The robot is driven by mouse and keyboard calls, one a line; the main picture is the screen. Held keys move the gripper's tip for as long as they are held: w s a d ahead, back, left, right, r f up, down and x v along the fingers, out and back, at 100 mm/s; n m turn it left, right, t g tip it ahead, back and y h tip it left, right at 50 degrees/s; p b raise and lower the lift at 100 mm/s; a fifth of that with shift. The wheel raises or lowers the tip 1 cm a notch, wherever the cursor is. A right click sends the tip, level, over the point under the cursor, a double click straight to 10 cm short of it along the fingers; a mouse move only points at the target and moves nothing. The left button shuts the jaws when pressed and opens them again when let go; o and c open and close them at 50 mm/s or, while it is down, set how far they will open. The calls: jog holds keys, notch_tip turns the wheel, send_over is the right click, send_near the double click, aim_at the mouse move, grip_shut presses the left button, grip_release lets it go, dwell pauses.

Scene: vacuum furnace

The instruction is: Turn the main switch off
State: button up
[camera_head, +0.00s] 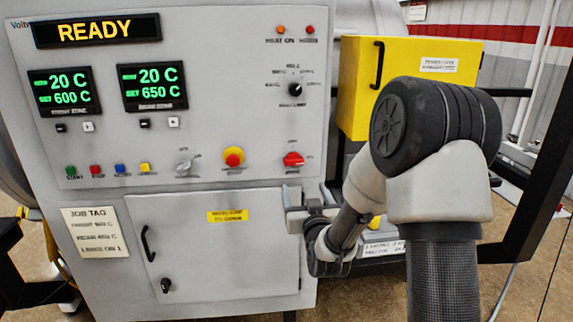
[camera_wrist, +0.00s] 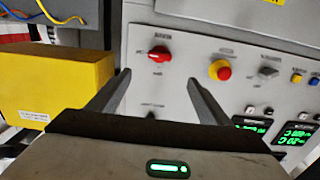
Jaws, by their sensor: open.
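The main switch (camera_head: 293,159) is a red rotary knob low on the right of the grey control panel (camera_head: 215,120). Its raised handle looks roughly horizontal; its small labels are too blurred to read. In the wrist view, which shows the panel upside down, the red knob (camera_wrist: 159,54) lies ahead of the gap between my fingertips. My gripper (camera_wrist: 158,78) is open and empty, its two fingers apart, and nothing touches the knob. In the head view my gripper is low, by the right edge of the lower cabinet door, below the knob, and partly hidden by my arm.
A yellow box (camera_head: 410,85) juts out at right. The lower door (camera_head: 215,250) has a black handle. The display (camera_head: 97,30) reads READY.

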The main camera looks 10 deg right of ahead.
aim_at(295, 163)
jog(key=w+p, duration=0.2)
jog(key=w, duration=1.5)
jog(key=c, duration=1)
jog(key=shift+c, duration=0.2)
